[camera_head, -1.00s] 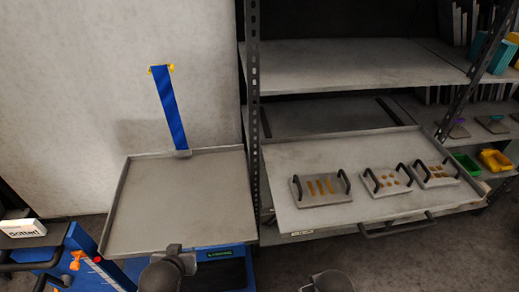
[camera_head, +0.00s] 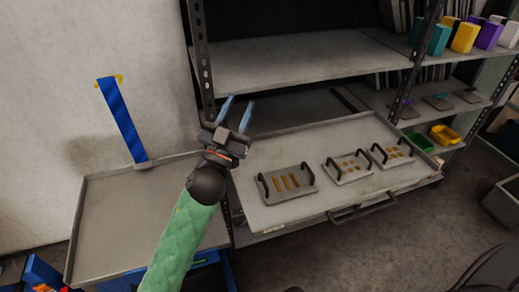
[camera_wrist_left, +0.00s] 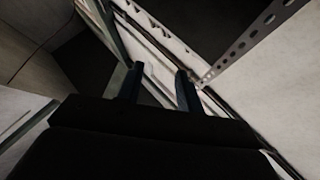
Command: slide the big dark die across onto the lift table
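The big die (camera_head: 286,194) is a grey plate with orange slots and two black handles. It lies at the left of the pulled-out shelf (camera_head: 250,210), beside two smaller dies. The lift table (camera_head: 110,210) is a grey tray with a raised rim, left of the shelf. My left gripper (camera_head: 240,100) is raised near the rack's front post, above and left of the die, not touching it. Its two fingers are apart with nothing between them; they also show apart in the left wrist view (camera_wrist_left: 159,75). My arm hides part of the lift table's right side. My right gripper is out of view.
The perforated rack post (camera_head: 200,60) stands close to my left gripper. A smaller die (camera_head: 348,172) and another small die (camera_head: 392,157) lie right of the big one. The visible tray surface is clear.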

